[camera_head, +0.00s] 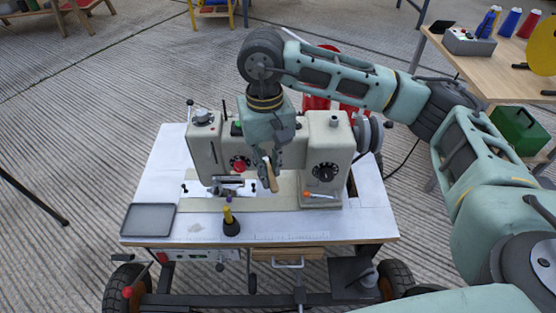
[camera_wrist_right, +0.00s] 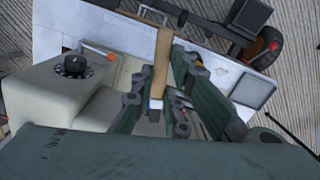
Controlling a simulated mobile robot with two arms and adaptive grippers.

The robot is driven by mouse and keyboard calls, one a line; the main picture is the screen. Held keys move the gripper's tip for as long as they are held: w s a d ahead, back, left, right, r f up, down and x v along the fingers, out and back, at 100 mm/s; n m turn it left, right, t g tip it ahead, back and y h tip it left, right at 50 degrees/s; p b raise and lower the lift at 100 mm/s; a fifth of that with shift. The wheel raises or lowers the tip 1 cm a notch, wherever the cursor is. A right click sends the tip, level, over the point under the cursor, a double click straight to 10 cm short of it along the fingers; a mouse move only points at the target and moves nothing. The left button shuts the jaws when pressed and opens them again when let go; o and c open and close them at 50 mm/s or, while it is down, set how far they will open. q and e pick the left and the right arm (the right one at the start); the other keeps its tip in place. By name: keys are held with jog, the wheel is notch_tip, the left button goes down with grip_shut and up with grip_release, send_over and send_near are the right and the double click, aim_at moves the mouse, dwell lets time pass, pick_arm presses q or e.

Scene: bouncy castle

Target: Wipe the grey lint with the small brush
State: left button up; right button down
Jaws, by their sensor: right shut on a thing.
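My right gripper (camera_head: 266,163) is above the bed of a cream sewing machine (camera_head: 330,148). It is shut on a small brush with a wooden handle (camera_head: 271,178). In the right wrist view, the brush's handle (camera_wrist_right: 162,62) sticks out from between the fingers (camera_wrist_right: 160,100); its bristles are hard to make out. A small pale grey patch, likely the lint (camera_head: 197,228), lies on the white table top (camera_head: 270,228) near the front left, apart from the brush. My left gripper is not in view.
A grey tray (camera_head: 148,220) sits at the table's front left corner. A dark cup with yellow and purple items (camera_head: 231,225) stands near the front edge. A wooden table (camera_head: 490,65) stands behind right.

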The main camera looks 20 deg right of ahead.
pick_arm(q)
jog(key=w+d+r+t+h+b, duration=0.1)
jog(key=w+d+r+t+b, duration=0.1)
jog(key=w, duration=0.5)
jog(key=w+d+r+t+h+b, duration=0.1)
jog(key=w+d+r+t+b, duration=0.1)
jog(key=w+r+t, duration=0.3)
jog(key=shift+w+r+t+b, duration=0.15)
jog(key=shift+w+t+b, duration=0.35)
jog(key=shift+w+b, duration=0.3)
pick_arm(e)
jog(key=w+a+f+m+t+y, duration=0.2)
jog(key=w+a+f+m+y, duration=0.3)
jog(key=a+f+m, duration=0.2)
jog(key=w+a+f+m+t+y, duration=0.3)
jog(key=a+f+m, duration=0.5)
jog(key=a+m, duration=0.3)
jog(key=shift+w+f+m+y, duration=0.25)
jog(key=shift+w+m+y, duration=0.75)
jog(key=shift+m, duration=0.4)
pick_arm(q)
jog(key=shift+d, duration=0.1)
pick_arm(e)
jog(key=shift+s+a, duration=0.1)
